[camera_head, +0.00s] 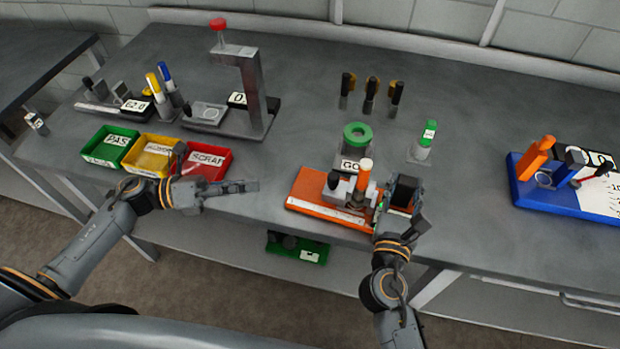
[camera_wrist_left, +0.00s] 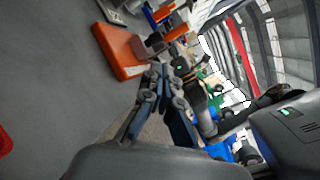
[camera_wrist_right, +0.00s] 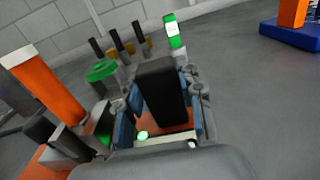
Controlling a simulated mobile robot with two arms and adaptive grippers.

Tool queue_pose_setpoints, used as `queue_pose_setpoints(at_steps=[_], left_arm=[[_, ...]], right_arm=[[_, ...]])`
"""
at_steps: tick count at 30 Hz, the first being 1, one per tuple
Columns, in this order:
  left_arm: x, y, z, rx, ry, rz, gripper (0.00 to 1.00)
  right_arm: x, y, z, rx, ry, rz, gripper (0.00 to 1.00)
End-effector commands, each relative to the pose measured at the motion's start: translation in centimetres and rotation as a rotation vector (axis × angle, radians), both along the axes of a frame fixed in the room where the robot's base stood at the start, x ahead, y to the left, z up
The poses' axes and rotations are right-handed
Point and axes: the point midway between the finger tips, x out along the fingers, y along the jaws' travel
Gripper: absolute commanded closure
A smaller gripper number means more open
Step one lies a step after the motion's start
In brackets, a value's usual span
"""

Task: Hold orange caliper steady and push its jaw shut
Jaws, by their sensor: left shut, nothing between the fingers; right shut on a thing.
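The orange caliper (camera_head: 305,188) lies near the table's front edge, with a white scale strip along its front and an orange post with a white top (camera_head: 364,173). My right gripper (camera_head: 397,200) is at its right end, shut on a black block (camera_head: 404,187). That block stands between the fingers in the right wrist view (camera_wrist_right: 160,88). My left gripper (camera_head: 255,186) is shut and empty, left of the caliper and apart from it. In the left wrist view the orange base (camera_wrist_left: 120,50) lies beyond the left fingertips (camera_wrist_left: 163,75). The right fingers partly hide the caliper's right end.
Green (camera_head: 108,146), yellow (camera_head: 152,155) and red (camera_head: 207,160) trays stand at the left. A green ring (camera_head: 357,133) on a stand is just behind the caliper. A blue-based caliper (camera_head: 530,190) is at the far right. The table between it and the right gripper is clear.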

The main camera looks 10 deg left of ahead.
Motion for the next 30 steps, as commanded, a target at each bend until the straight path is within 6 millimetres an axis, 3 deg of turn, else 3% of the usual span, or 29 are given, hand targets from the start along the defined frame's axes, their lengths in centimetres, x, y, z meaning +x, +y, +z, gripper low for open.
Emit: queue_pose_setpoints(at_steps=[3, 9, 17, 23, 30], left_arm=[[0.0, 0.1, -0.1, 0.095, -0.24, -0.003, 1.0], [0.0, 0.2, -0.2, 0.217, -0.536, -0.009, 1.0], [0.1, -0.2, -0.3, 0.273, -0.668, -0.013, 1.0], [1.3, -3.1, -0.4, 0.271, -0.671, -0.014, 1.0], [3.3, -7.9, -0.5, 0.269, -0.671, -0.014, 1.0]], right_arm=[[0.0, 0.1, 0.0, 0.0, 0.001, 0.002, 1.0], [0.0, 0.1, 0.0, 0.0, 0.001, 0.002, 1.0], [0.0, 0.1, -0.1, 0.0, 0.001, 0.002, 1.0], [0.0, 0.1, 0.0, 0.0, 0.001, 0.002, 1.0], [0.0, 0.1, 0.0, 0.0, 0.001, 0.002, 1.0]])
